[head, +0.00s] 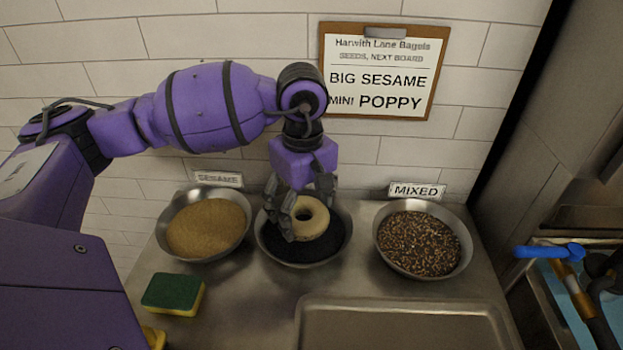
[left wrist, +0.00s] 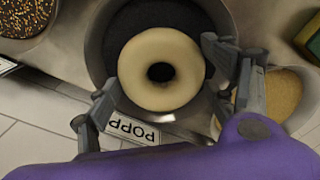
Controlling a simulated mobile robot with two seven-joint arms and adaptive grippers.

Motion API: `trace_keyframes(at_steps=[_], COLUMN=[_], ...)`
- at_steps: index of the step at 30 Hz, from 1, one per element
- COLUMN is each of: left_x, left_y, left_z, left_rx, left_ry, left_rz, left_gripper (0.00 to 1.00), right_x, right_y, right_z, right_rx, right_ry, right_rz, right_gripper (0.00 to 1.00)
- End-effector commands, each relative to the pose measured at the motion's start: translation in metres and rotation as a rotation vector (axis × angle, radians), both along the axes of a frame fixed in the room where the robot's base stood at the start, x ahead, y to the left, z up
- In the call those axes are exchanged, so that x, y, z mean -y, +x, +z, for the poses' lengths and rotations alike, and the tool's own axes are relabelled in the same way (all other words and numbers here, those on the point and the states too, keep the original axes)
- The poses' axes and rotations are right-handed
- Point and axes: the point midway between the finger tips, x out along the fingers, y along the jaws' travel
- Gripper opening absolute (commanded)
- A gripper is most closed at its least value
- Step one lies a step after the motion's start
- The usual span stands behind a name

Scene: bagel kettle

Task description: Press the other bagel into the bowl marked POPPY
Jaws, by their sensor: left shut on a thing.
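One pale ring-shaped bagel (head: 309,232) shows; it also fills the middle of the left wrist view (left wrist: 148,88). It is over the dark-seeded middle bowl (head: 302,264), whose steel wall shows in the left wrist view (left wrist: 97,42). A card reading POPPY (left wrist: 134,131) stands by this bowl in the left wrist view; my arm hides it in the head view. My left gripper (head: 302,206) points down, shut on the bagel, its fingers on opposite sides. The bagel appears at the seeds' surface; whether it touches them I cannot tell. My right gripper is not in view.
The SESAME bowl (head: 207,257) stands left and the MIXED bowl (head: 462,262) right. A clipboard (head: 385,68) reads BIG SESAME, MINI POPPY. A green and yellow sponge (head: 172,294) lies front left. An empty steel tray (head: 405,304) is in front.

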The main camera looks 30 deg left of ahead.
Motion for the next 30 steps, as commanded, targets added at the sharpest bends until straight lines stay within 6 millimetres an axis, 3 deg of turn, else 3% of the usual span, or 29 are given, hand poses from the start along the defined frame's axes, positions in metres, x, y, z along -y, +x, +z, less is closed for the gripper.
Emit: trace_keyframes(at_steps=[30], left_x=[0.000], left_y=[0.001], left_z=[0.082], left_rx=[0.004], left_ry=[0.000], left_rz=[0.000], left_gripper=[0.48], right_x=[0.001], right_y=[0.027], right_z=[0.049], right_rx=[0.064], right_ry=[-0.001], right_rz=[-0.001], right_gripper=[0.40])
